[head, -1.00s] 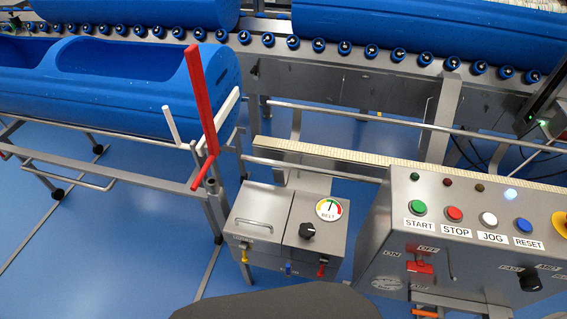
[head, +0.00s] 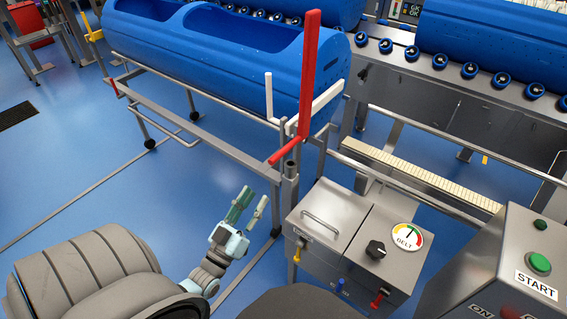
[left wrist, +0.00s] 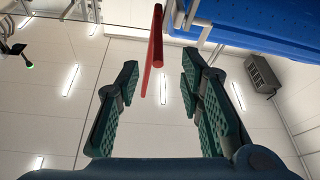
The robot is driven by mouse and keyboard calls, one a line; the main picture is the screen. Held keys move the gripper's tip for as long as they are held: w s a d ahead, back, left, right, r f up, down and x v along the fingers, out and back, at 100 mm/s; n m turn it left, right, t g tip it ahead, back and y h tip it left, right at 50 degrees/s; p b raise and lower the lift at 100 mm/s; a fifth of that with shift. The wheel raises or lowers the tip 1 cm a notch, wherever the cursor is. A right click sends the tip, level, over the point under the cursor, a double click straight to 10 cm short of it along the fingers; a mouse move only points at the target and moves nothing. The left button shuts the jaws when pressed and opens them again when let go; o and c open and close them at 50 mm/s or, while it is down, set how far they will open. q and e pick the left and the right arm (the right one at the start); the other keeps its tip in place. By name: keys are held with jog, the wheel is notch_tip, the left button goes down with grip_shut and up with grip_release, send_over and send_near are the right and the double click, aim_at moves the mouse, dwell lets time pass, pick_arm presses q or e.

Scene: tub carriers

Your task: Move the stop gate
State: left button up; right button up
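The stop gate is a red upright bar (head: 309,75) with a red handle (head: 285,151) sticking out toward me, at the near end of a blue tub carrier (head: 235,65). In the left wrist view the red bar (left wrist: 154,52) stands beyond the fingertips, between their lines. My left gripper (head: 252,202) is below and left of the red handle in the head view, apart from it. In the left wrist view its green-padded fingers (left wrist: 158,90) are spread with nothing between them. My right gripper is in neither view.
A steel box with a BELT dial (head: 407,236) stands right of the gate post (head: 290,185). A control panel with a green START button (head: 540,262) is at the lower right. A roller conveyor (head: 450,90) runs behind. Blue floor (head: 90,180) is open at left.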

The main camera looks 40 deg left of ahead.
aim_at(281, 151)
pick_arm(q)
jog(key=x, duration=0.5)
jog(key=r+x, duration=0.1)
jog(key=x, duration=0.8)
jog(key=shift+r, duration=0.35)
jog(key=shift+c, duration=0.2)
grip_shut()
